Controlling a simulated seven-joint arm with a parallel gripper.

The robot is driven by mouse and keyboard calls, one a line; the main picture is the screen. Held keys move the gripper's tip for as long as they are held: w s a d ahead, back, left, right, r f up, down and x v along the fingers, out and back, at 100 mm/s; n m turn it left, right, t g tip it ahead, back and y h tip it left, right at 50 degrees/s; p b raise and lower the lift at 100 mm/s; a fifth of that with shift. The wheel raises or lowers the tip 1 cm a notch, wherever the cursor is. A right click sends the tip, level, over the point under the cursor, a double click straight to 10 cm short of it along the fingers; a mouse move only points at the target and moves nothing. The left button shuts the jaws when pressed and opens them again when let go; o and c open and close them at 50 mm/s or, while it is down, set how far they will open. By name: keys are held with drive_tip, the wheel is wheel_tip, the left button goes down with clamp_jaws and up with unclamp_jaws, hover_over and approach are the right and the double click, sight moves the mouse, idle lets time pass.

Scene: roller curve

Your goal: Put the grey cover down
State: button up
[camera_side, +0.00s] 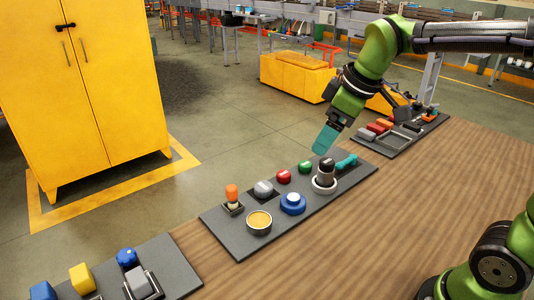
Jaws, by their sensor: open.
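A grey rounded piece (263,188), which looks like the grey cover, sits on the dark middle board (240,245). It stands between an orange-topped piece (232,192) and a red piece (284,176). A second grey piece (139,282) sits in a holder on the front left board, so I cannot be sure which is the cover. My gripper (321,150), with teal fingers, is above the back part of the middle board, up and right of the grey rounded piece and apart from it. It is open, and I see nothing held in it.
The middle board also holds a yellow-topped round container (259,222), a blue round piece (293,203), a green piece (305,166), a black knob in a light ring (325,176) and a teal piece (346,162). The wooden table (370,240) is clear to the right.

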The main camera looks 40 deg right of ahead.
drive_tip(key=s+f+m+t+y, duration=0.1)
drive_tip(key=s+f+m+t, duration=0.1)
drive_tip(key=s+m, duration=0.7)
drive_tip(key=shift+s+d+f+t, duration=0.35)
drive_tip(key=shift+s+f, duration=0.3)
drive_tip(key=shift+s, duration=0.35)
